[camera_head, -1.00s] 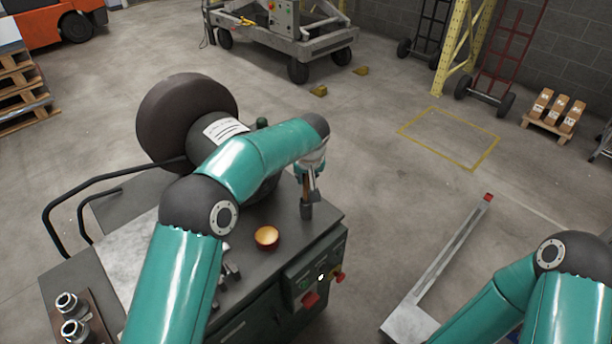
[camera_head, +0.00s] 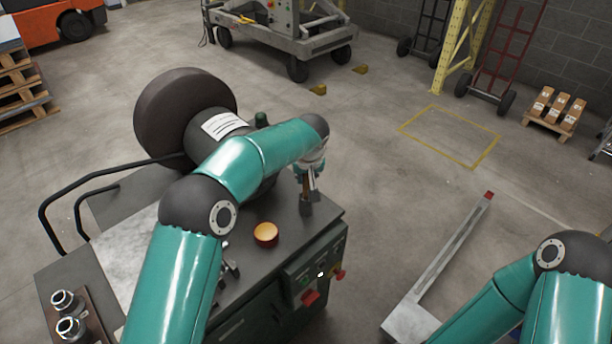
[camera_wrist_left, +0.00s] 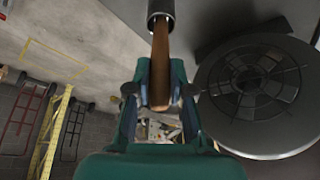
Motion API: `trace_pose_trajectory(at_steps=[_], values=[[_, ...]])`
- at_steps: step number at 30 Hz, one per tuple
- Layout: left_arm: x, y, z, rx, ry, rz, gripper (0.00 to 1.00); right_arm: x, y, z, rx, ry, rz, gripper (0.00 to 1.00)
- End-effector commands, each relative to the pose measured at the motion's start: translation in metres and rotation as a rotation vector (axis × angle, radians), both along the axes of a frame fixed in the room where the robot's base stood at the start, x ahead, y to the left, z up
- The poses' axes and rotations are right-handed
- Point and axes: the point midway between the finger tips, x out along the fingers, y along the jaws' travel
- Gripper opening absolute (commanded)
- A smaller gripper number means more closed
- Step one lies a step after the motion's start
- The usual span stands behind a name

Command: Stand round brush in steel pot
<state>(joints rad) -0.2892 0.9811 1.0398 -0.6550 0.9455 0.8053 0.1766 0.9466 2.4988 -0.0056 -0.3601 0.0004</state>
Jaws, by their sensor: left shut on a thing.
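My left gripper (camera_head: 311,180) is shut on the brown wooden handle of the round brush, above the right end of the machine top. In the left wrist view the brush handle (camera_wrist_left: 161,62) runs between the fingers of my left gripper (camera_wrist_left: 160,100) into a dark grey round rim, which looks like the steel pot (camera_wrist_left: 160,8). The pot (camera_head: 306,208) shows small and dark under the gripper in the head view. The brush's bristle end is hidden. Whether it touches the pot's bottom I cannot tell. Only my right arm shows at the lower right, not its gripper.
An orange round bowl or cap (camera_head: 265,234) sits on the machine top (camera_head: 285,222), left of the pot. A large dark drum (camera_head: 183,112) stands behind my left arm. Red knobs (camera_head: 310,298) stick out in front.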

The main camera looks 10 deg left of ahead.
Motion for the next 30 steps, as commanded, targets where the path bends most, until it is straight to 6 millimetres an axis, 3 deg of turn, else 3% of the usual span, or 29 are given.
trace_pose_trajectory(at_steps=[17, 18, 23, 30], values=[[0.000, 0.001, -0.013, 0.000, 0.000, 0.001, 0.00, 0.000, 0.000, -0.012, 0.000, 0.000, 0.000, 0.40], [0.000, 0.001, -0.012, 0.000, -0.001, 0.001, 0.24, 0.000, 0.000, -0.011, 0.000, 0.000, 0.000, 0.40], [0.000, 0.001, -0.011, 0.000, 0.000, 0.001, 0.50, 0.000, 0.000, -0.011, 0.000, 0.000, 0.000, 0.40], [0.000, 0.001, -0.012, 0.001, 0.000, 0.001, 0.50, 0.000, 0.000, -0.011, 0.000, 0.000, 0.000, 0.40]])
